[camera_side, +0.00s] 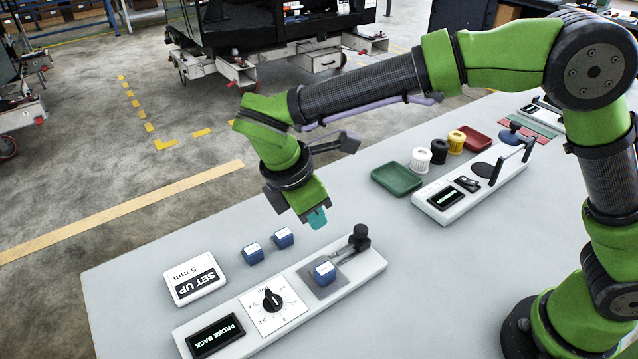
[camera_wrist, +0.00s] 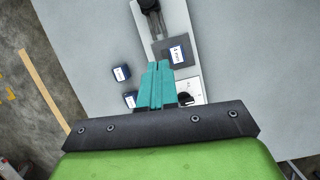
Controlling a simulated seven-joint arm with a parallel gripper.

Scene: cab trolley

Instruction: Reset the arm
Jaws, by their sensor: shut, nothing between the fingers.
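My green arm reaches over the table from the right in the side view. My gripper (camera_side: 317,218) has teal fingers that are shut and empty. It hangs above the table, near the back side of a white measuring device (camera_side: 350,280). In the wrist view my gripper (camera_wrist: 158,72) shows its teal fingers together, pointing toward the dark pad (camera_wrist: 165,48) of that device.
A blue block (camera_side: 325,271) sits on the device's pad beside a dial (camera_side: 271,300). A green tray (camera_side: 397,178), a red tray (camera_side: 475,139), spools (camera_side: 439,151) and another white device (camera_side: 470,190) stand farther right.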

